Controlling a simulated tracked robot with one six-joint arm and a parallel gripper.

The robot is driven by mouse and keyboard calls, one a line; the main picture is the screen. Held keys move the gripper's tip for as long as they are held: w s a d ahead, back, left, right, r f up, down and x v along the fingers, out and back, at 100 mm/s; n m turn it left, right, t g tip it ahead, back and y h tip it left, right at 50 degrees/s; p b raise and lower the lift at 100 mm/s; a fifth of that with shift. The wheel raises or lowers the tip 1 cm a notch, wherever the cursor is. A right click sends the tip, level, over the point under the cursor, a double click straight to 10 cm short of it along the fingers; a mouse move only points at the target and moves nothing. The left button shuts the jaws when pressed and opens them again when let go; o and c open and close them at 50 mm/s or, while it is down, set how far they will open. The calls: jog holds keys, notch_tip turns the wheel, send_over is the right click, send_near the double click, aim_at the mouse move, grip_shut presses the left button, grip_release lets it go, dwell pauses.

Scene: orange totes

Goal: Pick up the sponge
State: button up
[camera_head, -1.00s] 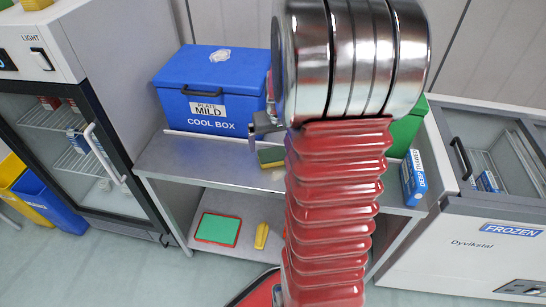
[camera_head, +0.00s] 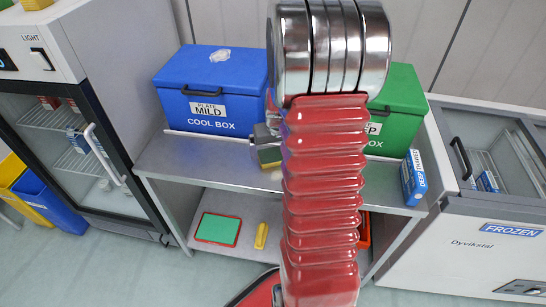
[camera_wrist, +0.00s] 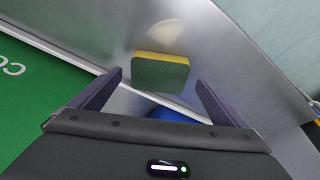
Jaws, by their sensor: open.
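The sponge (camera_wrist: 160,74), dark green with a yellow side, lies on the metal bench top. In the wrist view it sits ahead of and between the two fingers of my gripper (camera_wrist: 160,92), apart from both. My gripper is open and empty. In the head view the sponge (camera_head: 269,156) shows at the left edge of my arm, with part of my gripper (camera_head: 265,138) just above it. Most of my gripper is hidden behind my arm there.
The blue cool box (camera_head: 212,85) stands left on the bench (camera_head: 185,150), the green box (camera_head: 398,110) right. A blue-and-white carton (camera_head: 413,178) stands at the bench's right end. A green-and-red tray (camera_head: 218,229) and a yellow item (camera_head: 261,236) lie on the lower shelf.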

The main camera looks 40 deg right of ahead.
aim_at(273, 155)
jog(key=shift+x, duration=1.45)
jog(key=shift+c, duration=0.4)
jog(key=c, duration=1.1)
jog(key=shift+r, duration=0.1)
notch_tip(273, 155, up, 10)
jog(key=shift+f, duration=0.1)
